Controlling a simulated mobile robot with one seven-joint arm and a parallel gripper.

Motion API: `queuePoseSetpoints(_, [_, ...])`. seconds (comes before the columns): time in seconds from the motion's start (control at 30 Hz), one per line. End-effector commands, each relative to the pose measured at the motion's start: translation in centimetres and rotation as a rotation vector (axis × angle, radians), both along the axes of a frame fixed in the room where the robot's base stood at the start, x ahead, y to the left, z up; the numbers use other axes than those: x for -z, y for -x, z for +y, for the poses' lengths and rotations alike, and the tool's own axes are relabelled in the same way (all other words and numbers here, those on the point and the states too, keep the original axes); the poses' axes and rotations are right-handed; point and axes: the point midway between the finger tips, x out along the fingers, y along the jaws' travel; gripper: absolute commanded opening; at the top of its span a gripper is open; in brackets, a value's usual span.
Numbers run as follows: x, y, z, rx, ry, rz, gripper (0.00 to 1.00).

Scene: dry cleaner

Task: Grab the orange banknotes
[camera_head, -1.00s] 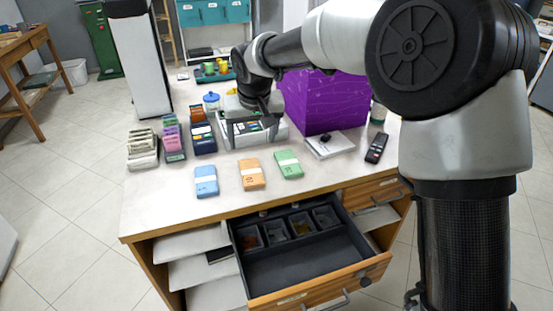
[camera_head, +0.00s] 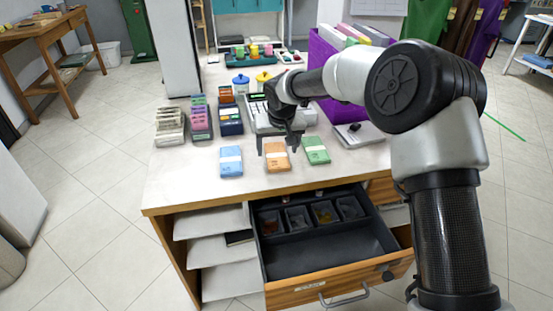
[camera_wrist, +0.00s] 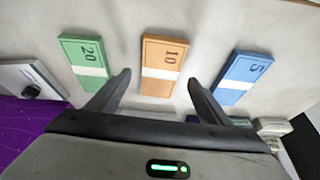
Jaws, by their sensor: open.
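The orange banknotes (camera_head: 277,160) lie as a banded stack on the white counter, between the blue stack (camera_head: 231,161) and the green stack (camera_head: 315,151). In the wrist view the orange stack (camera_wrist: 163,66), marked 10, lies ahead of my gripper (camera_wrist: 157,80), roughly centred between its two open fingers. The fingers look apart from it and hold nothing. In the head view my gripper (camera_head: 279,143) is just behind and above the orange stack, and its fingers partly cover the stack's far end.
An open drawer (camera_head: 330,262) with a coin tray juts out below the counter's front edge. A cash register (camera_head: 258,115) and banknote holders (camera_head: 200,122) stand behind.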

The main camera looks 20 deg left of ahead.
Motion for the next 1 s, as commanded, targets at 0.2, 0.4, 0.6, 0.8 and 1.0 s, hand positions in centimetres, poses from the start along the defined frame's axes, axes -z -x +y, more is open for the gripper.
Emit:
queuePoseSetpoints(0.2, [2.2, -0.8, 0.4, -0.001, 0.0, 0.0, 0.73])
queuePoseSetpoints(0.4, [2.2, -0.8, 0.5, -0.001, -0.001, -0.001, 0.73])
queuePoseSetpoints(0.6, [2.2, -0.8, 0.4, -0.001, 0.0, 0.0, 0.44])
queuePoseSetpoints(0.8, [2.2, -0.8, 0.4, -0.001, 0.0, -0.001, 0.27])
queuePoseSetpoints(1.0, [1.5, -0.9, 0.5, -0.001, -0.001, -0.003, 0.27])
